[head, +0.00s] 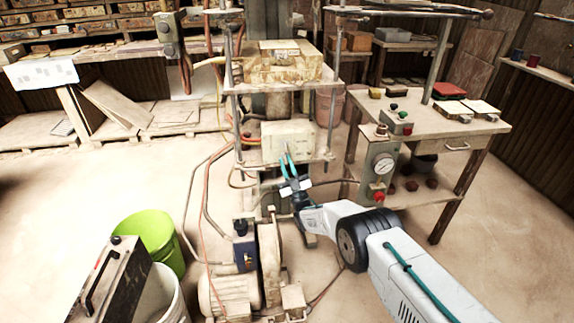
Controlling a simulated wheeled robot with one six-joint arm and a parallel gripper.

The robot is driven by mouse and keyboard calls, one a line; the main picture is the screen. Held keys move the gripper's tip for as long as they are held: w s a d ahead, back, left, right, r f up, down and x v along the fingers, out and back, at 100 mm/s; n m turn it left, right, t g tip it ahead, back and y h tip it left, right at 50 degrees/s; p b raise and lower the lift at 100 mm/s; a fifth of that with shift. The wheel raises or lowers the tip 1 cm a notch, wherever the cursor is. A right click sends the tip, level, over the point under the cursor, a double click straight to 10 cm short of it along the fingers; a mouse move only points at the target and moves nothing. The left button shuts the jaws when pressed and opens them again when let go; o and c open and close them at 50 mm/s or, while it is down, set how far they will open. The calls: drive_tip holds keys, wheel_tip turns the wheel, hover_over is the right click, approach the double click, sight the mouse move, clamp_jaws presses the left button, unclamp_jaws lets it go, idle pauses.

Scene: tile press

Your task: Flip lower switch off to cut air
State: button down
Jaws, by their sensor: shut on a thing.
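My gripper (288,162) has its two teal fingers in front of the lower cream block (287,137) on the press. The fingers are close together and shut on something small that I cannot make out. A blue switch box (245,257) with a dark knob on top (241,228) sits on the motor unit, below and left of my gripper and apart from it. A grey control box (381,160) with a pressure gauge (385,165) and a red button (379,196) is on the table's left side, right of my gripper. I cannot tell which part is the lower switch.
The press frame (236,130) stands around the gripper, with hoses (186,200) looping on its left. A motor (228,292) sits below on the floor. A green bucket (150,232) is at left. A worktable (455,130) stands at right. The far-left floor is clear.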

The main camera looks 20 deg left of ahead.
drive_tip(key=shift+w+d, duration=0.15)
drive_tip(key=shift+w, duration=0.05)
drive_tip(key=c, duration=1.7)
unclamp_jaws()
drive_tip(key=shift+w, duration=0.1)
drive_tip(key=v, duration=0.8)
